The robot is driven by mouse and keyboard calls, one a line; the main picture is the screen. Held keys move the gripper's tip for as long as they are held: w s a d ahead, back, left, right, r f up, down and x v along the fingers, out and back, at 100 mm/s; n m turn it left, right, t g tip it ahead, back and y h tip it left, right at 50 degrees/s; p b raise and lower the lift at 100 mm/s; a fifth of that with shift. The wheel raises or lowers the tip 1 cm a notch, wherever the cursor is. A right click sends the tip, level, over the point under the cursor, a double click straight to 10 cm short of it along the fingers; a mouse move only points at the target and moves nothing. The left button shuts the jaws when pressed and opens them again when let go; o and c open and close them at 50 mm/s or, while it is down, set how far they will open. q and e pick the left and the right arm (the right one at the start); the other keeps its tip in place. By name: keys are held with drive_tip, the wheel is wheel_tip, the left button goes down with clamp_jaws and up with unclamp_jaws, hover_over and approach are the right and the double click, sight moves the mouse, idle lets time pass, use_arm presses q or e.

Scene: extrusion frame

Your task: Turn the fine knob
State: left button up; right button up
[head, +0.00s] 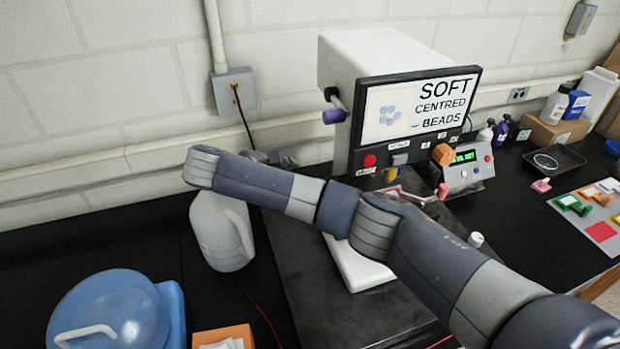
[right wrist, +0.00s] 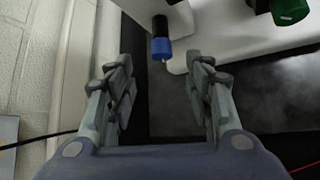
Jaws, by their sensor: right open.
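A large white microscope-like device (head: 345,60) with a screen stands against the wall. My right arm crosses in front of it and hides much of its lower part. My right gripper (head: 284,160) is mostly hidden behind its own arm, left of the device. In the right wrist view the right gripper (right wrist: 160,66) is open and empty. A blue knob (right wrist: 161,48) on a dark shaft lies just beyond and between its fingertips, apart from them. A green knob (right wrist: 289,10) shows at the upper right. No label shows which knob is the fine one. My left gripper is out of view.
A white jug (head: 218,232) and a blue lidded container (head: 115,315) stand at the left. A grey control box (head: 468,170) stands right of the device. The wall (right wrist: 30,60) runs close beside the right gripper. Some black bench top is clear at the left.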

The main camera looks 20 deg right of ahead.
drive_tip(key=p+x, duration=0.1)
drive_tip(key=x, duration=0.8)
drive_tip(key=shift+d+f+p, duration=0.15)
drive_tip(key=shift+d+p, duration=0.2)
drive_tip(key=shift+p, duration=0.05)
drive_tip(key=shift+f, duration=0.15)
drive_tip(key=shift+c, duration=0.3)
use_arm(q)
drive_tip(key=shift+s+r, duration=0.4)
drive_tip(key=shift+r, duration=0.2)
use_arm(e)
drive_tip(key=shift+d, duration=0.1)
drive_tip(key=c, duration=1)
